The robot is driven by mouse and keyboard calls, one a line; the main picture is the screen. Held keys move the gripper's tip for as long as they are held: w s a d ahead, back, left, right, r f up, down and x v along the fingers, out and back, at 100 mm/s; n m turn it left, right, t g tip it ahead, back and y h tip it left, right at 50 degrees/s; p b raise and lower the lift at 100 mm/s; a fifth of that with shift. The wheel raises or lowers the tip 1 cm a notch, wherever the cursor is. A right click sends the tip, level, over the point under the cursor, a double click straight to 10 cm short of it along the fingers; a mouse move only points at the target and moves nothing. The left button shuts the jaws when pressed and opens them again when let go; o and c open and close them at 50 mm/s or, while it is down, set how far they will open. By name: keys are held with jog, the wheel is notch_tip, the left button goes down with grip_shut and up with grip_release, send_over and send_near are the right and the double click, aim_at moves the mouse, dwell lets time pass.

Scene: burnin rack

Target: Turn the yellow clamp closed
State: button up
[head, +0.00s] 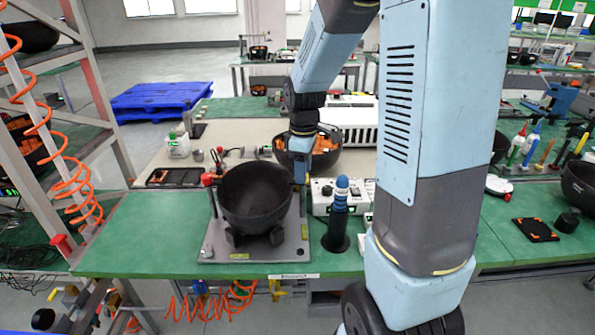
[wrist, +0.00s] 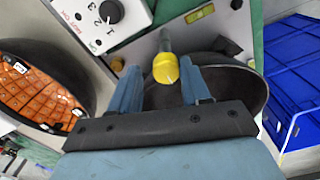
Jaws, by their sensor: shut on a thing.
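The yellow clamp (wrist: 165,69) shows in the wrist view as a round yellow cap on a grey stem. My gripper (wrist: 163,85) has one blue finger on each side of the cap and is shut on it. In the head view my gripper (head: 301,178) points down at the right rim of a dark bowl (head: 253,192). The bowl sits on a grey fixture plate (head: 292,242). The clamp is mostly hidden there by my gripper. Whether the clamp is turned open or closed cannot be told.
A white control box (head: 322,205) with dials and a blue-handled tool (head: 341,192) in a black stand are close on the right. A red knob (head: 208,179) stands left of the bowl. Another bowl with orange contents (head: 325,158) is behind. The green front left bench (head: 140,235) is clear.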

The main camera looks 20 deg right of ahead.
jog(key=o, duration=0.3)
jog(key=shift+s+a, duration=0.1)
notch_tip(320, 180, up, 14)
jog(key=shift+f, duration=0.15)
dwell(0.4)
dwell(0.4)
jog(key=s+r+m+t, duration=0.2)
jog(key=s+m, duration=0.3)
jog(key=s, duration=0.5)
jog(key=s+a+r+m+t, duration=0.1)
jog(key=s+r+m+t, duration=0.1)
jog(key=s+m, duration=0.4)
jog(key=shift+s+a+r+t, duration=0.2)
jog(key=shift+s+t, duration=0.6)
jog(key=shift+s, duration=1.2)
